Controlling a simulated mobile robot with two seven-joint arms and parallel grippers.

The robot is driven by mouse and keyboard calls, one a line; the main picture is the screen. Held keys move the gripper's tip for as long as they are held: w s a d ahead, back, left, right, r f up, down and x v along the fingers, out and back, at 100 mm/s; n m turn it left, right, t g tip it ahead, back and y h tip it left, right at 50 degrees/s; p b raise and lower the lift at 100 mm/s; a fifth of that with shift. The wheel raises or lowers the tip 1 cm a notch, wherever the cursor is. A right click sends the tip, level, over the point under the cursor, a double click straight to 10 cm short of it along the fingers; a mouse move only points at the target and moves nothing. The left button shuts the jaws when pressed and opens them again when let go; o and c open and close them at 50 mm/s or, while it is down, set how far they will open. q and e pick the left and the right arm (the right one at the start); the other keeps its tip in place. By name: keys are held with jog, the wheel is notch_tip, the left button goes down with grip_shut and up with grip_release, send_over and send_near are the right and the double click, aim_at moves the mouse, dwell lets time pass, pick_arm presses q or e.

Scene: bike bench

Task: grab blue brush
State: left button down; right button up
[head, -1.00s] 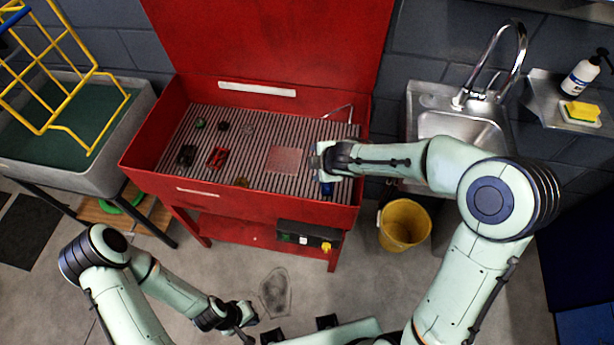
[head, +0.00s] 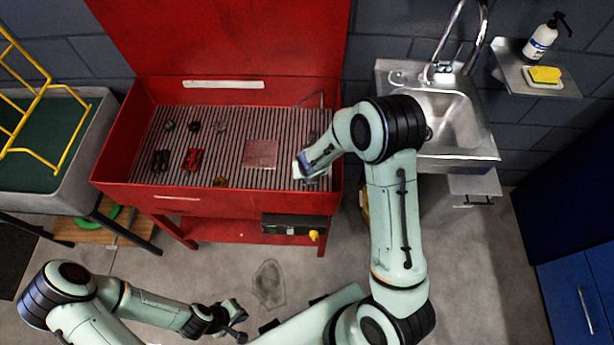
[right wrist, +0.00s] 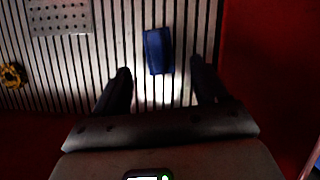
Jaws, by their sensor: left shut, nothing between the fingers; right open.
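The blue brush shows in the right wrist view as a dark blue block (right wrist: 158,50) lying on the slatted grate. My right gripper (right wrist: 161,74) is open, its two fingers on either side of the brush's near end, with nothing clamped. In the head view my right gripper (head: 304,172) is over the right end of the red wash basin (head: 200,203), and I cannot make out the brush there. My left gripper (head: 239,324) is shut and empty, low over the floor in front of the basin.
A perforated plate (head: 260,154) lies left of my right gripper. Red pliers (head: 193,160), dark parts and a small yellowish part (head: 220,181) lie farther left on the grate. The basin's red right wall (right wrist: 270,70) is close. A steel sink (head: 450,120) stands to the right.

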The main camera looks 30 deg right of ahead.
jog(key=shift+w+d+f, duration=0.1)
jog(key=shift+w+f, duration=0.3)
jog(key=shift+f, duration=0.1)
jog(key=x, duration=0.4)
jog(key=shift+w+d+f, duration=0.1)
jog(key=shift+w+f, duration=0.1)
jog(key=shift+w, duration=0.1)
jog(key=c, duration=1.1)
